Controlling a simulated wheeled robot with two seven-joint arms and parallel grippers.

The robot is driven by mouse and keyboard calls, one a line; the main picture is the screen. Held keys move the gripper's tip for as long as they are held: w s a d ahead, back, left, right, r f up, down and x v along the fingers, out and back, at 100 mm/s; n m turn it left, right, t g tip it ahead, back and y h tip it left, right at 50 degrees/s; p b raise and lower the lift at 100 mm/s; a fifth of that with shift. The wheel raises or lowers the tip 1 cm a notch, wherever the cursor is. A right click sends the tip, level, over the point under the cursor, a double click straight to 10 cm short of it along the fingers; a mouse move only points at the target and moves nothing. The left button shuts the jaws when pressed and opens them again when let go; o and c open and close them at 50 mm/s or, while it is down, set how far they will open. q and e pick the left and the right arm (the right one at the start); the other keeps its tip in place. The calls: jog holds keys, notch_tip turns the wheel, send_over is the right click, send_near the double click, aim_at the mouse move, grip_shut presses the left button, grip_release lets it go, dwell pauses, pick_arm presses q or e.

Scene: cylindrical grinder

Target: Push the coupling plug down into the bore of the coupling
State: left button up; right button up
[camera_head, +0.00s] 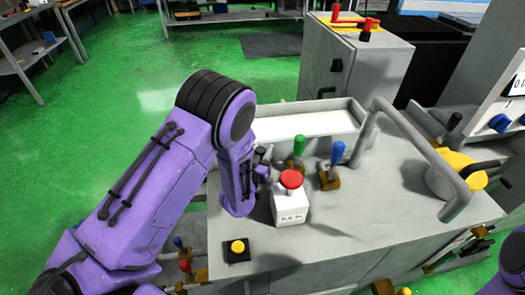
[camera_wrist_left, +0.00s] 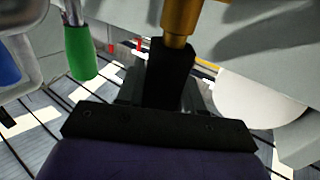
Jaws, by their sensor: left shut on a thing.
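My left gripper (camera_head: 262,168) is over the left edge of the grey machine top, left of the green-handled lever, and its fingertips are partly hidden by my own wrist. In the left wrist view its dark fingers (camera_wrist_left: 170,72) are shut on a brass-coloured cylindrical piece (camera_wrist_left: 179,18), which looks like the coupling plug. The piece runs out of the top of that view. The coupling and its bore cannot be made out, so I cannot tell whether the piece touches the bore. My right gripper is not in view.
A green-handled lever (camera_head: 299,150) and a blue-handled lever (camera_head: 336,158) stand close to my left gripper. A white box with a red button (camera_head: 291,182) stands just right of it. A bent grey pipe (camera_head: 405,135) crosses the machine at right.

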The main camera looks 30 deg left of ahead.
pick_arm(q)
jog(key=shift+f+b, duration=0.4)
jog(key=shift+f, duration=0.15)
jog(key=o, duration=1.2)
jog(key=s, duration=0.3)
jog(key=s+d+b, duration=0.1)
jog(key=s, duration=0.6)
jog(key=shift+s+d+b, duration=0.15)
jog(key=shift+s+b, duration=0.1)
jog(key=shift+b, duration=0.15)
